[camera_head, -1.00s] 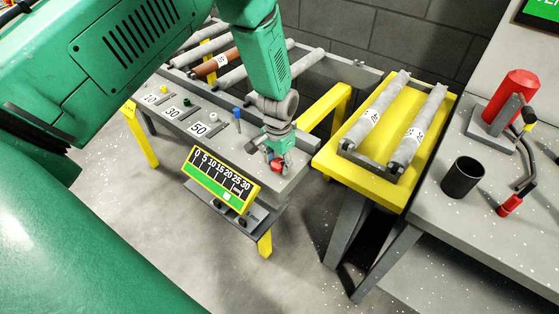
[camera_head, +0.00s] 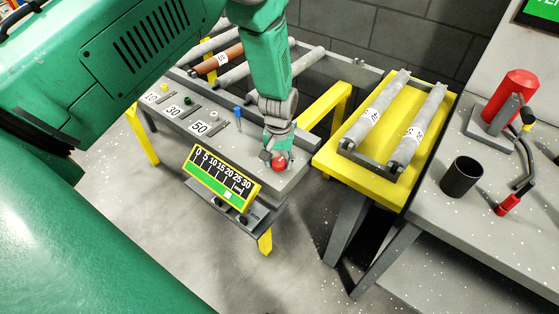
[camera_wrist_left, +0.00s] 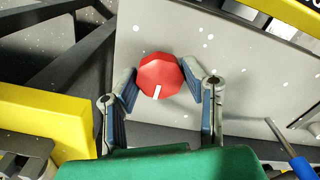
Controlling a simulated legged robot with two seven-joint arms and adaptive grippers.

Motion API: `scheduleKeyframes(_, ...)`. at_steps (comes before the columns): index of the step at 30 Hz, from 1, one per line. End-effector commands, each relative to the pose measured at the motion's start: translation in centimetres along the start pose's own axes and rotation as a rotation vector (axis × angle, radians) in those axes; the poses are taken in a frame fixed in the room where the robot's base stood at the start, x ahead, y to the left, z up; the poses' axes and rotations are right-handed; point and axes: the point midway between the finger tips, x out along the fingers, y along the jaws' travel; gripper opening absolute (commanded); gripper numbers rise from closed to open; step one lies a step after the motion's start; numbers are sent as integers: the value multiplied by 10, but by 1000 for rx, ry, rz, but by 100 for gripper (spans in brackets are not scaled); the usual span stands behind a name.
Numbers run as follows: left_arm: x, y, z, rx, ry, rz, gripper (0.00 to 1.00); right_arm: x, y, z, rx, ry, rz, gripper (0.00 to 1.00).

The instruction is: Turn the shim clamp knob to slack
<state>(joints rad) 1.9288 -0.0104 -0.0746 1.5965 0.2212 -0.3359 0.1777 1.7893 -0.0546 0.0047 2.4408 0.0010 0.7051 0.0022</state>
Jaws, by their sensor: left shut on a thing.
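The red shim clamp knob (camera_head: 280,164) is on the near right end of the grey conveyor table (camera_head: 296,178). My left gripper (camera_head: 273,158) reaches down from above and is shut on it. In the left wrist view the faceted knob (camera_wrist_left: 159,74) lies between the two fingers of my left gripper (camera_wrist_left: 168,84). Its white mark points toward the gripper's palm. The right finger appears slightly apart from the knob in that view. My right gripper is not in view.
A gauge board (camera_head: 221,178) marked 0 to 30 stands left of the knob. A yellow stand (camera_head: 329,160) with two rollers is to the right.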

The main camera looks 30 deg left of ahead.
Motion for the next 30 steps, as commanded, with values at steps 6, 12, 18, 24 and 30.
scheduleKeyframes(6,2,0,2,-7,-6,0,9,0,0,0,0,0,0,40)
scheduleKeyframes(12,2,0,3,-7,-7,0,48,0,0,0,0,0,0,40)
scheduleKeyframes(18,1,0,2,-5,-4,0,58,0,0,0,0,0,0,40)
scheduleKeyframes(24,-2,0,1,-5,-2,1,58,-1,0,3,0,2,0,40)
scheduleKeyframes(30,-32,1,0,-5,1,2,58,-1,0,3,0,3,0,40)
